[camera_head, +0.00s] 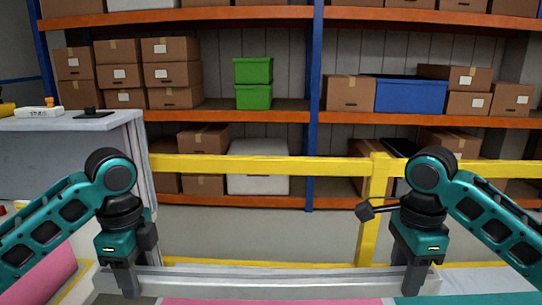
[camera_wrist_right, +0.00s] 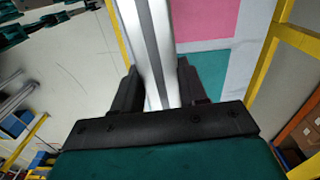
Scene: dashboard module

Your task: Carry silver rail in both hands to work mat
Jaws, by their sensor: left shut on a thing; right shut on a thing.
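The silver rail (camera_head: 270,282) is a long straight metal bar lying crosswise at the bottom of the head view. My left gripper (camera_head: 128,283) is shut on the rail near its left end. My right gripper (camera_head: 412,278) is shut on it near its right end. In the right wrist view the rail (camera_wrist_right: 150,45) runs between the two black fingers of my right gripper (camera_wrist_right: 157,88). A pink and teal surface, which looks like the work mat (camera_wrist_right: 210,28), shows below the rail. I cannot tell whether the rail touches it.
A yellow guard rail (camera_head: 270,165) stands beyond the silver rail, with a post (camera_head: 372,215) near my right arm. Shelves with cardboard boxes (camera_head: 172,75), green boxes (camera_head: 253,83) and a blue box (camera_head: 410,95) are behind. A grey table (camera_head: 70,150) is at the left.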

